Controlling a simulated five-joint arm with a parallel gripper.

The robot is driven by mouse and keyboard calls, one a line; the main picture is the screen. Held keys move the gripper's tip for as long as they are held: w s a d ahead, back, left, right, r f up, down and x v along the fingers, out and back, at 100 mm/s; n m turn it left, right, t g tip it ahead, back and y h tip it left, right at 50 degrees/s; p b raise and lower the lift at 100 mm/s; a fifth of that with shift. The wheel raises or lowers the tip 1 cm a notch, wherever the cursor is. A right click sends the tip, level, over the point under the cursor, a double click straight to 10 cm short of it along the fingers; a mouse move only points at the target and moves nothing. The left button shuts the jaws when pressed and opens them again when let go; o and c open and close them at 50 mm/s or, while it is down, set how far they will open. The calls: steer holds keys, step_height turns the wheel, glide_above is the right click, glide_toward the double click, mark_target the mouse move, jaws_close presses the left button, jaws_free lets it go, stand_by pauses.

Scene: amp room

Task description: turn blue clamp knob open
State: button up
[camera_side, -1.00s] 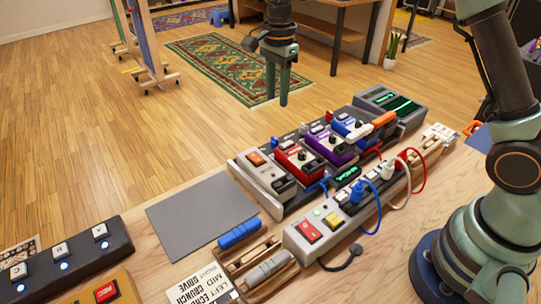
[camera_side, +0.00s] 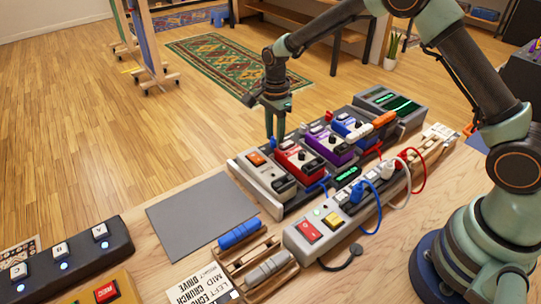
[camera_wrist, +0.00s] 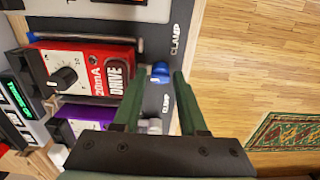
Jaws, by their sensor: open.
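The blue clamp knob (camera_wrist: 160,70) is at the edge of the dark pedalboard, beside a white CLAMP label, in the wrist view. My gripper (camera_wrist: 158,82) is open, with one green finger on each side of the knob in that view. I cannot tell whether either finger touches it. In the side view my gripper (camera_side: 275,138) points straight down at the far edge of the pedalboard (camera_side: 237,168), behind the red pedal. The knob is mostly hidden by the fingers there.
The red DRIVE pedal (camera_wrist: 85,72) sits close beside my fingers, with the purple pedal (camera_side: 328,145) next to it. A power strip (camera_side: 330,222) with plugs and cables lies in front of the pedalboard. A bare grey mat (camera_side: 202,220) lies to its left.

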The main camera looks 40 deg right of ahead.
steer(key=shift+f, duration=0.2)
jaws_close()
